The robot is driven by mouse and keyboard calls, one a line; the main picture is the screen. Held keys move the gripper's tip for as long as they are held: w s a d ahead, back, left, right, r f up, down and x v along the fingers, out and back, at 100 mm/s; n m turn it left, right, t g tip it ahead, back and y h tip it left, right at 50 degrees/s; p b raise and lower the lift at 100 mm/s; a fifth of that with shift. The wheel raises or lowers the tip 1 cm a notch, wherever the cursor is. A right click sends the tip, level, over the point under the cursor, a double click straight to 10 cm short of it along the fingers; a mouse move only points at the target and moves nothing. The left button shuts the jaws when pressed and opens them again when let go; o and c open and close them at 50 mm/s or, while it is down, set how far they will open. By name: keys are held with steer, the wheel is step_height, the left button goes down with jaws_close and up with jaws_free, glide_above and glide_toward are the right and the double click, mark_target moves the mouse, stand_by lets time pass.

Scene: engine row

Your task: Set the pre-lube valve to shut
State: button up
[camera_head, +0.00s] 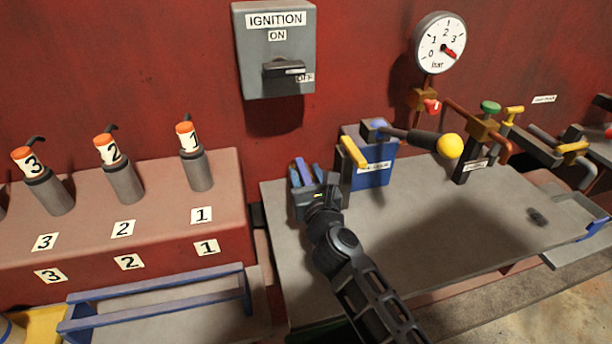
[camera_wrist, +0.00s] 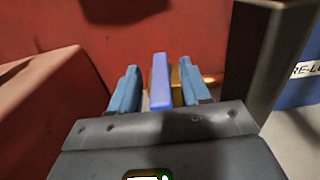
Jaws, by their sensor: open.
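My gripper (camera_head: 307,176) is open at the left of the blue box, with its two light-blue fingers pointing toward the red wall. In the wrist view a blue-violet lever (camera_wrist: 161,82) stands between the open fingers (camera_wrist: 158,90), with a gap on each side. A brass-coloured part (camera_wrist: 181,78) shows behind it, so it looks like a valve handle; which valve, no readable label tells. The blue box (camera_head: 374,179) bears a white label that seems to read PRE-LUBE, partly cut off in the wrist view (camera_wrist: 303,70). The valve body is mostly hidden by my gripper.
A dark post (camera_wrist: 258,60) stands close at the gripper's right. A yellow lever (camera_head: 353,152) and a yellow-knobbed handle (camera_head: 450,146) are by the box. The red block with numbered plugs (camera_head: 120,225) is at left. The grey bench top (camera_head: 440,220) is mostly clear.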

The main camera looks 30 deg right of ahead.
steer(key=shift+c, duration=0.5)
jaws_close()
